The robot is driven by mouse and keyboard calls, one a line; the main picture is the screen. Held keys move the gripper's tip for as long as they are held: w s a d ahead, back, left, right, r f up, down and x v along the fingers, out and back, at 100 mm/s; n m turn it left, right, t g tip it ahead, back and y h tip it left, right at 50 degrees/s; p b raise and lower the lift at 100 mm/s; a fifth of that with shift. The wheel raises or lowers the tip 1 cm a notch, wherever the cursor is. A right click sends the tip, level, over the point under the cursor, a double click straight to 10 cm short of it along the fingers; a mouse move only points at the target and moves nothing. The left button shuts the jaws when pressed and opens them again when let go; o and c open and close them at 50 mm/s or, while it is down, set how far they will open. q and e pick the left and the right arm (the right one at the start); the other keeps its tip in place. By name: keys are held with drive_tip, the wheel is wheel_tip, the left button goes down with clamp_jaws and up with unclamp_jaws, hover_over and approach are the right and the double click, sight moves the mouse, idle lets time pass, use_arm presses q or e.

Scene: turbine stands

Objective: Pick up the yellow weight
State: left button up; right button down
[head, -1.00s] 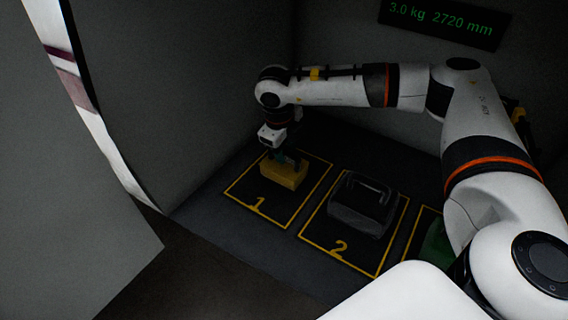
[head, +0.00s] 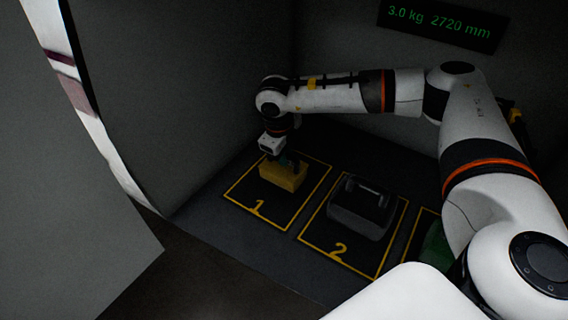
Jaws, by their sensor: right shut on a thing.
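The yellow weight (head: 284,176) is a block standing inside the yellow-outlined square marked 1, near the back left of the floor. My right gripper (head: 287,161) is right above it, pointing down, and is shut on the weight at its top. The fingertips and the weight's handle are dark and partly hidden. I cannot tell whether the weight is clear of the floor. My left gripper is not in view.
A dark grey weight (head: 361,211) with a handle stands in square 2. A green weight (head: 438,243) is to the right, partly hidden by my right arm. A sign (head: 441,25) on the back wall reads "3.0 kg 2720 mm". Grey walls close in at left and back.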

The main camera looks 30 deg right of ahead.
wheel_tip(320, 180, up, 10)
drive_tip(key=shift+r+b, duration=0.1)
drive_tip(key=shift+b, duration=1.05)
drive_tip(key=c, duration=1.9)
unclamp_jaws()
clamp_jaws()
